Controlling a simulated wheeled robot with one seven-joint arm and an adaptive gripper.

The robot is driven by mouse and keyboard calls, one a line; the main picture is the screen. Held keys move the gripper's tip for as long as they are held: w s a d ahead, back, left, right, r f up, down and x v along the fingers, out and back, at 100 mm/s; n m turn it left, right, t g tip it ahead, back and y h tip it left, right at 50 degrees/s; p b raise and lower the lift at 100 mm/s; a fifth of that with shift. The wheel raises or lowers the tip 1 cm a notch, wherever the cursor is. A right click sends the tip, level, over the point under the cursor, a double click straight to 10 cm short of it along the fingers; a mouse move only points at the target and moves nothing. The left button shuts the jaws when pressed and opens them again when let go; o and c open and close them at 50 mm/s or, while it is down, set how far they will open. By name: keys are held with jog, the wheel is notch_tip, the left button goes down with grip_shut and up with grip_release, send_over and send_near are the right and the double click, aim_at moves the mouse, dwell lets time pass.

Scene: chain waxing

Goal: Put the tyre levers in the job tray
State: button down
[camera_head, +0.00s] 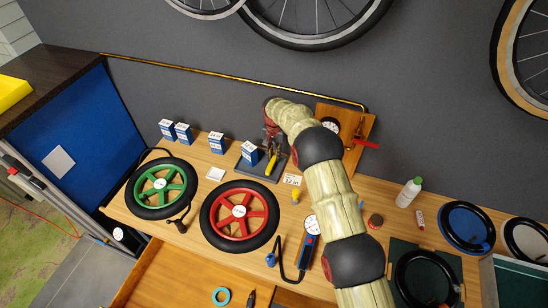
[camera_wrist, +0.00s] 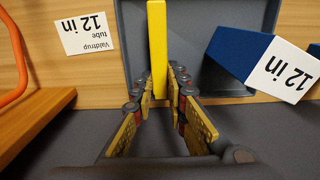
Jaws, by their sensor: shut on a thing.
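A yellow tyre lever (camera_wrist: 157,40) is held between the fingers of my gripper (camera_wrist: 162,88) in the wrist view. It also shows as a yellow bar (camera_head: 272,160) in the head view. The dark grey job tray (camera_wrist: 195,45) lies beneath the lever in the wrist view, and the head view shows it (camera_head: 250,172) at the back of the bench, behind the red wheel. My gripper (camera_head: 271,143) is over the tray. I cannot tell whether the lever touches the tray floor. No other tyre lever can be made out for certain.
The red wheel (camera_head: 240,212) and green wheel (camera_head: 162,188) lie in front. A wooden board (camera_head: 352,140) with a gauge stands right. A small yellow item (camera_head: 295,197) lies nearby.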

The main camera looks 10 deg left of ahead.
aim_at(274, 157)
jog(key=shift+f, duration=0.75)
jog(key=c, duration=2.2)
grip_release()
jog(key=shift+f, duration=0.2)
jog(key=shift+c, duration=0.2)
jog(key=o, duration=0.5)
jog(key=shift+r, duration=0.15)
notch_tip(274, 157, up, 12)
jog(key=shift+r+b, duration=0.1)
jog(key=shift+b, duration=0.4)
